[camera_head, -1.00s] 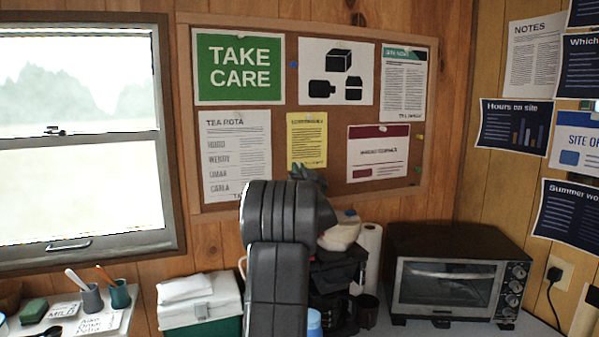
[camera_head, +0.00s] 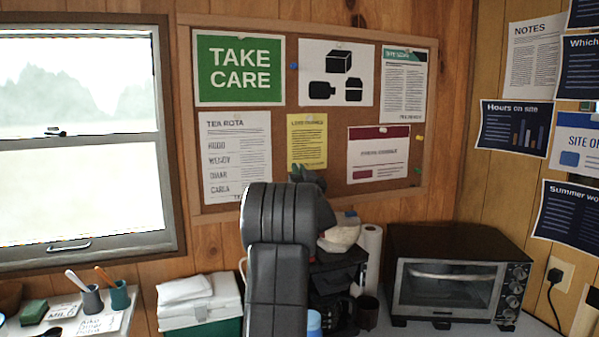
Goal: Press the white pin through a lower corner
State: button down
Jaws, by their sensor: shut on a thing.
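The corkboard (camera_head: 390,205) hangs on the wood wall with several sheets on it. A small yellow notice (camera_head: 307,138) hangs in its middle, above my gripper. My gripper (camera_head: 303,173) shows only as a small dark part beyond my wrist, at the lower edge of the yellow notice. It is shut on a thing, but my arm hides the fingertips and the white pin. I cannot tell whether it touches the sheet or the board. The tea rota sheet (camera_head: 237,150) is to the left; its lower right corner is close to my arm.
A green TAKE CARE sign (camera_head: 240,68), a pictogram sheet (camera_head: 336,75), a site note sheet (camera_head: 404,85) and a red-banded sheet (camera_head: 378,152) share the board. Below stand a cool box (camera_head: 200,305), a dark coffee machine (camera_head: 335,285), a paper roll (camera_head: 369,250) and a toaster oven (camera_head: 445,285).

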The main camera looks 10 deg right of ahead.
jog(key=shift+w+a, duration=0.2)
jog(key=shift+w, duration=0.5)
dwell(2.0)
dwell(0.9)
jog(key=c, duration=1.4)
grip_release()
jog(key=shift+o, duration=0.2)
jog(key=b+v, duration=0.3)
jog(key=v, duration=1)
jog(key=shift+s+f+b, duration=0.2)
jog(key=shift+s+b, duration=0.15)
jog(key=p+x, duration=0.3)
jog(key=x, duration=1.1)
jog(key=shift+p, duration=0.3)
jog(key=shift+d, duration=0.1)
